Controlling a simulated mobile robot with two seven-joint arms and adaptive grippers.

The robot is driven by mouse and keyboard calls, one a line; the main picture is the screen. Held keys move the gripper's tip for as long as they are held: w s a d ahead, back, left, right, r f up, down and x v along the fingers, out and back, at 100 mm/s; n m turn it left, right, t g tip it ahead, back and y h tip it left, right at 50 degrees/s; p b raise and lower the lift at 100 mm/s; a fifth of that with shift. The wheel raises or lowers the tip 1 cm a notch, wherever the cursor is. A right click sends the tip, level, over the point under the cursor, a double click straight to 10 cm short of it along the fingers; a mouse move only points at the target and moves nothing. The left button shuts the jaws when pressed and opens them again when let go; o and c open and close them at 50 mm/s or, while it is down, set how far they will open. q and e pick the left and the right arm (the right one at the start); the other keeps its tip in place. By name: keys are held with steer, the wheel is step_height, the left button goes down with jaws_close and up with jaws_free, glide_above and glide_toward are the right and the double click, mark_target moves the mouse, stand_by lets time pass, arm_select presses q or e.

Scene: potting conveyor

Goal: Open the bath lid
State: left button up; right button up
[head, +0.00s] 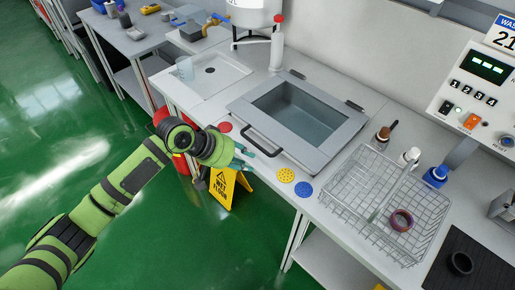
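The bath (330,152) is set into the grey worktop. Its lid (250,112) is a grey frame around a clear window and lies flat, shut over the bath. A black bar handle (262,141) is on the lid's front edge, and dark hinges show on the far side. My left gripper (244,158) is in front of the worktop, just below the handle in the picture and apart from it. Its teal-tipped fingers are spread with nothing seen between them. My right gripper is not in view.
A wire basket (345,205) holding a dark reddish ring (401,220) stands right of the bath. Red (225,127), yellow (286,175) and blue (303,189) discs lie along the front edge. A white sink (222,76) is at left; a yellow floor sign (222,190) stands below.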

mark_target(256, 145)
arm_select(q)
steer(key=f+n+t, duration=0.1)
steer(key=w+f+n+t+h+b, duration=0.1)
steer(key=n, duration=0.1)
steer(key=f+n+t+h, duration=0.1)
steer(key=n, duration=0.1)
steer(key=shift+w+d+f, duration=0.1)
steer(key=shift+w+d, duration=0.2)
steer(key=shift+d, duration=0.05)
steer(key=w+d+n+t, duration=0.1)
steer(key=w+n, duration=0.1)
steer(key=w+d+n+t+h+b, duration=0.1)
steer(key=w+n+t, duration=0.1)
steer(key=w+d+n+t+b, duration=0.1)
steer(key=w+n+t, duration=0.1)
steer(key=n, duration=0.1)
steer(key=shift+r, duration=0.4)
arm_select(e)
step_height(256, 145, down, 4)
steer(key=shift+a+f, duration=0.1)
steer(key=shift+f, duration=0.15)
arm_select(q)
jaws_close()
